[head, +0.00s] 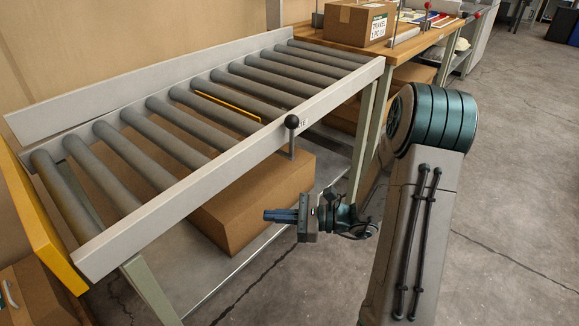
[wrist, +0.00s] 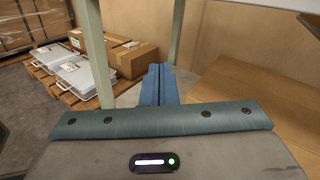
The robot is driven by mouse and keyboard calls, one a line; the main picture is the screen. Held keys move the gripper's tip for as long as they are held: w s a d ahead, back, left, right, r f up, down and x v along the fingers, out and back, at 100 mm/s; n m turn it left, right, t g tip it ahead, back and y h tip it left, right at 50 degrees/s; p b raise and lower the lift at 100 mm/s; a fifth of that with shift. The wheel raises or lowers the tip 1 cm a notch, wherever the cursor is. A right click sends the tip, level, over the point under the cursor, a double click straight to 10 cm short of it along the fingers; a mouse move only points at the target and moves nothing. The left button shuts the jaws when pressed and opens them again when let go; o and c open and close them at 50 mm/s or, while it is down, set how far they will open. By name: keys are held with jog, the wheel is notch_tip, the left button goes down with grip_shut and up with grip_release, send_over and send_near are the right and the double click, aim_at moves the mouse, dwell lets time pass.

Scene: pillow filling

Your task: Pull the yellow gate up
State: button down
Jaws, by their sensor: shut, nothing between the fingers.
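A thin yellow strip (head: 228,106), which looks like the top edge of the yellow gate, lies between two rollers of the conveyor (head: 230,135). It barely shows above them. A black ball knob (head: 291,122) on a short grey rod stands at the conveyor's near side rail, close to the strip's right end. My gripper (head: 267,215) is below that rail, lower and a little left of the knob, apart from it, pointing left. Its blue fingers are together and empty; they also show in the wrist view (wrist: 158,72). The gate does not show in the wrist view.
A yellow plate (head: 38,222) closes the conveyor's left end. A cardboard box (head: 250,200) sits on the shelf below the rollers, behind my gripper. A conveyor leg (head: 362,130) stands to the right. In the wrist view, boxes and white cases (wrist: 72,75) lie on a pallet.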

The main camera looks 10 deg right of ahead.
jog(key=w+d+f+m+t+h, duration=0.2)
jog(key=w+d+m+t, duration=0.1)
jog(key=d+m+t, duration=0.2)
jog(key=w+d+f+m+t+h, duration=0.3)
jog(key=w+d+m+t, duration=0.1)
jog(key=d+m+t, duration=0.2)
jog(key=shift+w+d+m+t, duration=0.2)
jog(key=shift+d+m+t, duration=0.15)
jog(key=shift+d, duration=0.35)
jog(key=w+a+r+b, duration=0.3)
jog(key=w+r, duration=0.3)
jog(key=w, duration=0.2)
jog(key=shift+w+a+b, duration=0.3)
jog(key=shift+a+b, duration=0.1)
jog(key=shift+a, duration=0.45)
jog(key=shift+r, duration=0.15)
